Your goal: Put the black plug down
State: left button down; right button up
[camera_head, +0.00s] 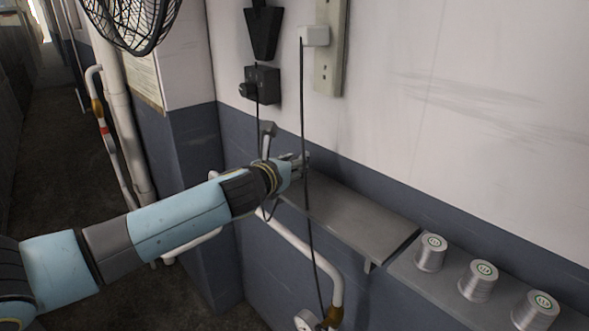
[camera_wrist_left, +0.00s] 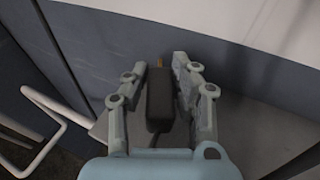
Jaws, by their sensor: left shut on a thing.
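The black plug (camera_wrist_left: 159,98) shows in the left wrist view between the two fingers of my left gripper (camera_wrist_left: 160,85). It is dark and oblong with a copper-coloured tip at its far end. My left gripper is shut on it. In the head view my left gripper (camera_head: 298,164) is over the left end of a grey metal shelf (camera_head: 350,217) on the wall, and the plug is hidden there. I cannot tell whether the plug touches the shelf. My right gripper is not in view.
A white plug (camera_head: 315,36) sits in a wall strip, its black cable (camera_head: 305,150) hanging past the shelf. A black socket box (camera_head: 262,85) is above my gripper. Several metal cans (camera_head: 431,253) stand on another shelf at right. A white pipe (camera_head: 300,247) runs below. The shelf's middle is clear.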

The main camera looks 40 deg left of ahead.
pick_arm(q)
jog(key=shift+f, duration=0.6)
jog(key=shift+f, duration=0.1)
jog(key=c, duration=1.1)
grip_release()
